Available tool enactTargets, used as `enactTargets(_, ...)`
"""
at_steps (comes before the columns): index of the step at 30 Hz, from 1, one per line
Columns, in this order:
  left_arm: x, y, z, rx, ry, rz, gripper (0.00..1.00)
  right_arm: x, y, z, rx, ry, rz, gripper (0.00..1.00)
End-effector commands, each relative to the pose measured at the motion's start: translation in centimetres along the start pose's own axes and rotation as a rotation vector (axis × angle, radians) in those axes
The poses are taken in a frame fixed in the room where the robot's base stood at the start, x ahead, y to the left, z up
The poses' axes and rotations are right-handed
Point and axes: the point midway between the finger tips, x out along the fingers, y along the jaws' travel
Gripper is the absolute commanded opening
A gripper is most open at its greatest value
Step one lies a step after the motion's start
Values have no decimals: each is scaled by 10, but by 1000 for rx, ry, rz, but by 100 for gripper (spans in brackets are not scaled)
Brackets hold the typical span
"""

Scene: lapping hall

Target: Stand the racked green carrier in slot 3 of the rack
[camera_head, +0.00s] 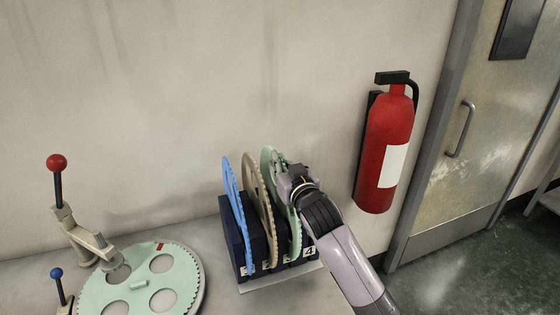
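A dark blue rack (229,229) with numbered white labels stands on the bench by the wall. It holds a blue toothed carrier (230,186) at left, a tan one (253,173) in the middle and a green one (269,161) at right, all upright on edge. My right gripper (290,180) is at the upper right edge of the green carrier. Its fingers are mostly hidden, so I cannot tell if they are closed on it. The green carrier's lower edge is near the label 4 (309,252); its exact slot is unclear. My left gripper is out of view.
Another green carrier (137,286) with round holes lies flat at the lower left, beside levers with a red knob (56,163) and a blue knob (56,273). A red fire extinguisher (376,170) hangs on the wall right of my arm. A door (450,190) is farther right.

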Motion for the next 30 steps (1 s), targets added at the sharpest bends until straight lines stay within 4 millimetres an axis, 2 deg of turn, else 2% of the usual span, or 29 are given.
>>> enactTargets(10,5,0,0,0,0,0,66,0,0,4,0,10,-1,0)
enactTargets(11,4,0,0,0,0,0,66,0,0,3,0,10,-1,7)
enactTargets(12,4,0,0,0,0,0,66,0,0,3,0,9,-1,9)
enactTargets(21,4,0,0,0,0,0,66,0,0,6,0,3,0,28)
enactTargets(30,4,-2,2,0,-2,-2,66,-1,0,11,0,-7,1,28)
